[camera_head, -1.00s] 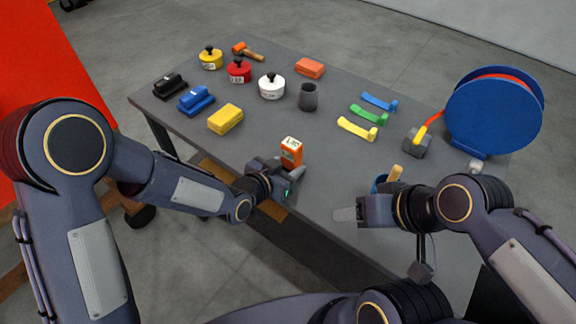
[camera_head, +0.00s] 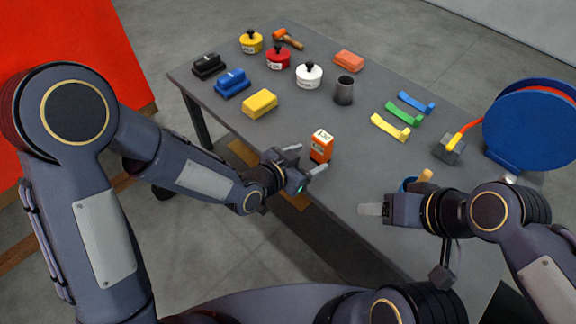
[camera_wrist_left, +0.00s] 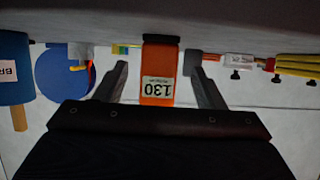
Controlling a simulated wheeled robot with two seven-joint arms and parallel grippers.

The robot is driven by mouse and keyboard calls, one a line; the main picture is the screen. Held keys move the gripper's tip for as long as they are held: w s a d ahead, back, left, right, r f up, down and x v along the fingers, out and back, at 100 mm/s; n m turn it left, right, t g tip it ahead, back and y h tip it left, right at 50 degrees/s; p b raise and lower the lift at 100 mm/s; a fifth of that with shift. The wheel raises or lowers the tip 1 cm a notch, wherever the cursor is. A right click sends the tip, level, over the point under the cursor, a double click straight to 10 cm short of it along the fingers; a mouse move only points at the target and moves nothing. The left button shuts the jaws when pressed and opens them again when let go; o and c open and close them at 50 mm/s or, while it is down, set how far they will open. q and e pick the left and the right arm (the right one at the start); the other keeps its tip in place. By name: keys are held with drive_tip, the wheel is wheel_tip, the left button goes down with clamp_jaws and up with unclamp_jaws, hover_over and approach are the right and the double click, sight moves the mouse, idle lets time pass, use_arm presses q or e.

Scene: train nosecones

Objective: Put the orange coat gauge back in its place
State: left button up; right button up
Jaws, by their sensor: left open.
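The orange coat gauge (camera_head: 321,146) stands upright near the front edge of the grey table, with a white label on it. In the left wrist view the gauge (camera_wrist_left: 158,70) sits between the two fingers, with a gap on each side, and its label reads 130. My left gripper (camera_head: 306,163) is open at the table's front edge, just in front of the gauge and not closed on it. My right gripper (camera_head: 372,209) is over the front edge farther right; whether its jaws are apart is unclear.
Yellow (camera_head: 259,103) and orange (camera_head: 349,60) blocks, a dark cup (camera_head: 344,91), lidded pots (camera_head: 309,75) and colored strips (camera_head: 390,128) lie behind. A blue reel (camera_head: 530,125) stands at right. The table around the gauge is clear.

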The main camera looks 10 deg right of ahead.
use_arm(q)
drive_tip(key=v, duration=0.7)
drive_tip(key=shift+s+a, duration=0.25)
drive_tip(key=shift+a+r, duration=0.1)
drive_tip(key=shift+r, duration=0.05)
drive_tip(key=a+r+n+y, duration=0.2)
drive_tip(key=a+n+y, duration=0.1)
drive_tip(key=a, duration=0.5)
drive_tip(key=a+r+n+y, duration=0.2)
drive_tip(key=a+n+y, duration=0.1)
drive_tip(key=a, duration=0.6)
drive_tip(key=s+a+n+g, duration=0.1)
drive_tip(key=s+a+n, duration=0.2)
drive_tip(key=s, duration=0.4)
drive_tip(key=s+a+r+n+g, duration=0.1)
drive_tip(key=s+a+n, duration=0.2)
drive_tip(key=s, duration=0.5)
drive_tip(key=shift+a+g+y, duration=0.3)
drive_tip(key=shift+a+y, duration=0.1)
drive_tip(key=shift+a, duration=0.5)
drive_tip(key=shift+r, duration=0.15)
